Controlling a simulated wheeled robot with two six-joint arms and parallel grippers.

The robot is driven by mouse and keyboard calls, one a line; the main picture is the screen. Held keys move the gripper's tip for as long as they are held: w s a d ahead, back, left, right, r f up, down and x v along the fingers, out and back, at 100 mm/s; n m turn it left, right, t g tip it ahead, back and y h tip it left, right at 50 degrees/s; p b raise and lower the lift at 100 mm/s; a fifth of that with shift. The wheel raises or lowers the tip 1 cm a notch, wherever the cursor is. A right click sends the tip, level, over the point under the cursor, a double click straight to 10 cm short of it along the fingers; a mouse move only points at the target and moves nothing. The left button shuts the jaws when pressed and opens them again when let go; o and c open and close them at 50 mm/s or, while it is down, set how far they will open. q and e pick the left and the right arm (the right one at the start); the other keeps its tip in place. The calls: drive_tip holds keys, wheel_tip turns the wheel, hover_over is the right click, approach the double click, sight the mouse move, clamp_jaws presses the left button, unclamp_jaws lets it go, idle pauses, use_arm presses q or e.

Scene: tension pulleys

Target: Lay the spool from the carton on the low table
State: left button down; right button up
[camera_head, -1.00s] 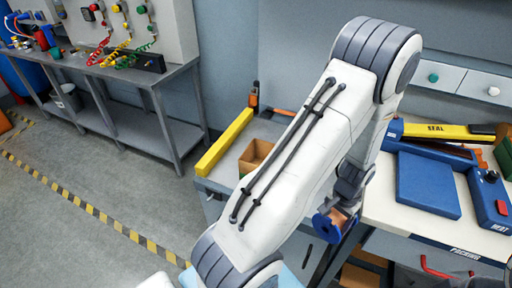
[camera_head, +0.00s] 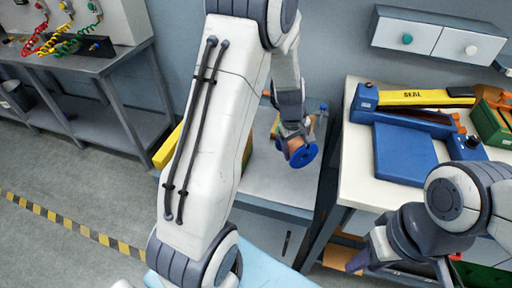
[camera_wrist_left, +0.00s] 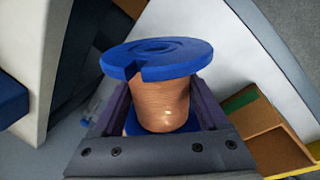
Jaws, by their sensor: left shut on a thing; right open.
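The spool (camera_head: 303,154) has blue flanges and a copper-coloured winding. My left gripper (camera_head: 292,131) is shut on it and holds it over the grey-topped stand. In the left wrist view the spool (camera_wrist_left: 160,105) sits between both fingers, with one flange toward the camera. An open brown carton (camera_wrist_left: 277,140) shows at the right of that view; in the head view my left arm covers most of that area. My right gripper (camera_head: 402,268) is open and empty at the lower right. A light blue low surface (camera_head: 268,257) shows at the bottom, partly hidden by my left arm.
The cream packing bench (camera_head: 355,185) on the right carries a blue sealer (camera_head: 405,155) with a yellow arm. A yellow bar (camera_head: 167,147) lies left of my arm. The grey stand top (camera_head: 285,180) is clear below the spool.

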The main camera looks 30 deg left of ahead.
use_arm(q)
drive_tip(key=shift+w+a+r+n+t, duration=0.1)
drive_tip(key=shift+w+r+n+t, duration=0.2)
drive_tip(key=shift+w+n, duration=0.4)
drive_tip(key=shift+f+b, duration=0.35)
wheel_tip(320, 180, down, 6)
drive_tip(key=shift+r+b, duration=0.2)
drive_tip(key=shift+b, duration=0.65)
drive_tip(key=shift+f+b, duration=0.75)
drive_tip(key=shift+f, duration=1)
